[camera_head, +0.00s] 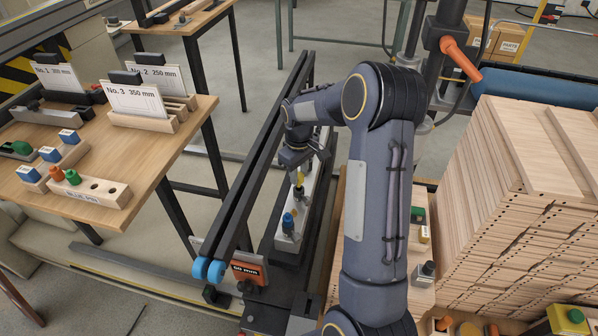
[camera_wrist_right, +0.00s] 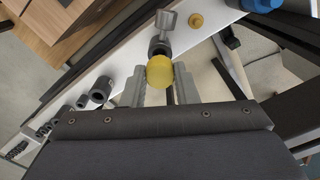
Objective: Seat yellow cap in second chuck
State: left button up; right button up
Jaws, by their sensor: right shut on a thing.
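My right gripper (camera_wrist_right: 159,80) is shut on the round yellow cap (camera_wrist_right: 159,72), one finger on each side. In the head view the right gripper (camera_head: 298,172) is above the white rail (camera_head: 289,241), partly hidden by my arm. A dark piece and a grey metal cylinder (camera_wrist_right: 168,22) show just beyond the held cap; I cannot tell whether the cap touches them. Several dark chuck-like cylinders (camera_wrist_right: 101,90) stand along the rail to the left. Which is the second chuck is unclear. My left gripper is not in view.
A smaller yellow piece (camera_wrist_right: 196,20) and a blue piece (camera_head: 288,222) are on the rail. A wooden table (camera_head: 120,165) at left holds a peg block (camera_head: 90,190) and cards. Stacked boards (camera_head: 500,190) stand right. Long dark beams (camera_head: 265,150) run beside the rail.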

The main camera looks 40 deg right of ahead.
aim_at(299, 175)
jog(key=shift+f+b, duration=1.1)
jog(key=shift+f, duration=0.6)
jog(key=o, duration=1.1)
jog(key=shift+r, duration=0.1)
jog(key=shift+r+p, duration=2.95)
jog(key=shift+r, duration=1)
